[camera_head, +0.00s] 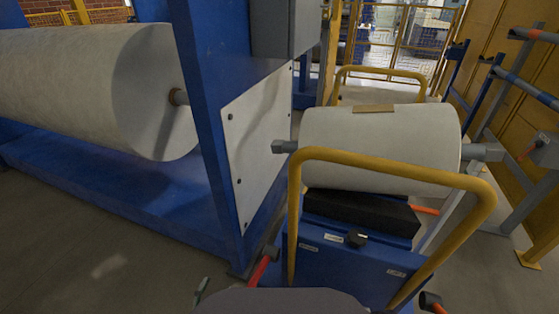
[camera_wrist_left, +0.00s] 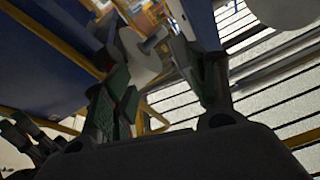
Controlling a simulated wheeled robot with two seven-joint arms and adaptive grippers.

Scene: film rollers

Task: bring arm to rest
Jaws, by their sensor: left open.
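My left gripper (camera_head: 201,291) shows only as a small grey-green tip at the bottom edge of the head view, left of the blue cart. In the left wrist view its two fingers with green pads stand apart, so the gripper (camera_wrist_left: 160,85) is open, with nothing held between them. Dark jointed parts at the lower left of the wrist view look like my other gripper, but its jaws cannot be made out. The right gripper does not show in the head view.
A white film roll (camera_head: 385,145) rests on a blue cart (camera_head: 350,270) with a yellow handle (camera_head: 395,164). A larger roll (camera_head: 100,85) hangs at left beside a blue machine post (camera_head: 215,120). Grey racks (camera_head: 528,130) stand at right. Floor is clear at lower left.

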